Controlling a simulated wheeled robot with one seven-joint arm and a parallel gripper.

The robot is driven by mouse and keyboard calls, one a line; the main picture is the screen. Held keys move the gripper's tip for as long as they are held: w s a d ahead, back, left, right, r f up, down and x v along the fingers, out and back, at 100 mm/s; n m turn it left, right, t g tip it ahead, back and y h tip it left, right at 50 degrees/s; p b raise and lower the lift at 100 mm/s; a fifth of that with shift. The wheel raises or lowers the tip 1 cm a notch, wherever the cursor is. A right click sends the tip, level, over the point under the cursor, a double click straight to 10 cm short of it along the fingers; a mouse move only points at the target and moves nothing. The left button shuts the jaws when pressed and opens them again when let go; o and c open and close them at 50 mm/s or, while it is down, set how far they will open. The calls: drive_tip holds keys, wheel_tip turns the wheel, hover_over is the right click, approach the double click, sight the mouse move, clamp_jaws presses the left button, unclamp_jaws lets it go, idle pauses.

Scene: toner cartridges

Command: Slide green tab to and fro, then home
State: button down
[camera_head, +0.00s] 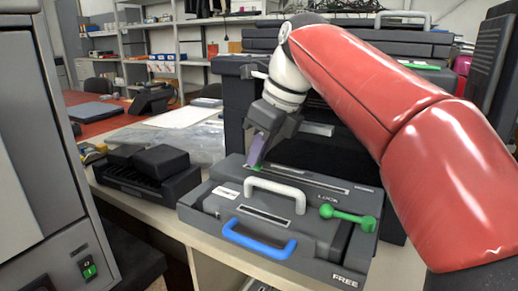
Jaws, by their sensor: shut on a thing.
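My gripper (255,166) is pointed down at the left end of a long slot in the back part of a dark grey cartridge unit (310,253). A small bit of the green tab (262,166) shows at its fingertips, and the jaws are shut on it. The fingers hide most of the tab. The slot (315,182) runs to the right from the tab along the top of the unit. The unit lies flat on the pale table.
The unit also carries a white handle (275,192), a blue handle (259,243) and a green lever (347,216). A black tray with blocks (146,176) stands to the left. A large black machine (330,140) stands right behind the unit. A grey cabinet (45,150) is at far left.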

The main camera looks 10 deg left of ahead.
drive_tip(key=shift+a, duration=0.15)
drive_tip(key=c, duration=1.4)
unclamp_jaws()
drive_tip(key=shift+a, duration=0.15)
drive_tip(key=v, duration=0.8)
drive_tip(key=shift+f, duration=0.1)
